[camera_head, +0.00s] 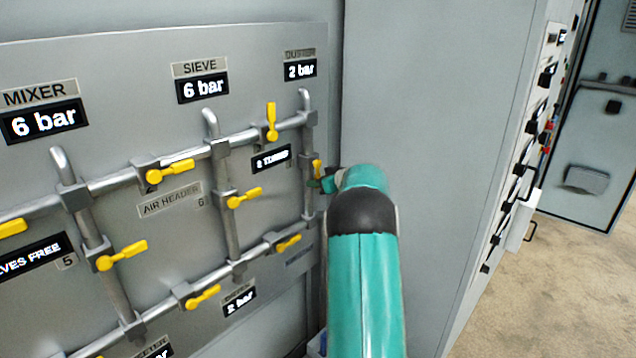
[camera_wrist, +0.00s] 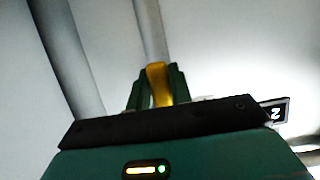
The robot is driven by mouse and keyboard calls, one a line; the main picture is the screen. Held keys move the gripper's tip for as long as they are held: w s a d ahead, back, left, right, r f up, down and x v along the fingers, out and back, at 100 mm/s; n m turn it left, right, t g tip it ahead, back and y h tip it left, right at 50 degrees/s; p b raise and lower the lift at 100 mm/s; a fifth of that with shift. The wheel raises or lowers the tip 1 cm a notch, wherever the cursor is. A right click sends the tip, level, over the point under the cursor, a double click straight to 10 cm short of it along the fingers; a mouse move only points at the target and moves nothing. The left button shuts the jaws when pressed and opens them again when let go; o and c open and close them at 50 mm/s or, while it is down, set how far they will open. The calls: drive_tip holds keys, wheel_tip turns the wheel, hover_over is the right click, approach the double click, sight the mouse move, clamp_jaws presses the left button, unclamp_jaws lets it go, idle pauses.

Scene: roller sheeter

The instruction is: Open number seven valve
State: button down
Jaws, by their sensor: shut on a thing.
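The valve panel (camera_head: 110,180) is grey with pipes and yellow valve handles. A yellow valve handle (camera_head: 317,168) sits on the rightmost vertical pipe, under the 2 bar display, and points roughly upward. No number seven label is readable; the tags on the vertical pipes to its left read 5 and 6. My gripper (camera_head: 324,184) is at this handle, its tip partly hidden by my arm. In the wrist view, my gripper (camera_wrist: 158,88) is shut on the yellow handle (camera_wrist: 157,78), which stands between its two dark green fingers, with a grey pipe behind.
Another yellow handle (camera_head: 272,122) on the upper pipe stands upright close by on the left. The handle (camera_head: 244,198) beside tag 6 points right. A lower handle (camera_head: 288,243) is below left. A grey cabinet (camera_head: 440,120) stands close on the right; bare floor (camera_head: 555,265) lies beyond it.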

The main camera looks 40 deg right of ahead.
drive_tip(key=shift+a+f, duration=0.1)
drive_tip(key=c, duration=1.3)
unclamp_jaws()
drive_tip(key=shift+o, duration=0.2)
drive_tip(key=v, duration=1.3)
drive_tip(key=shift+s+r, duration=0.3)
drive_tip(key=shift+s, duration=0.05)
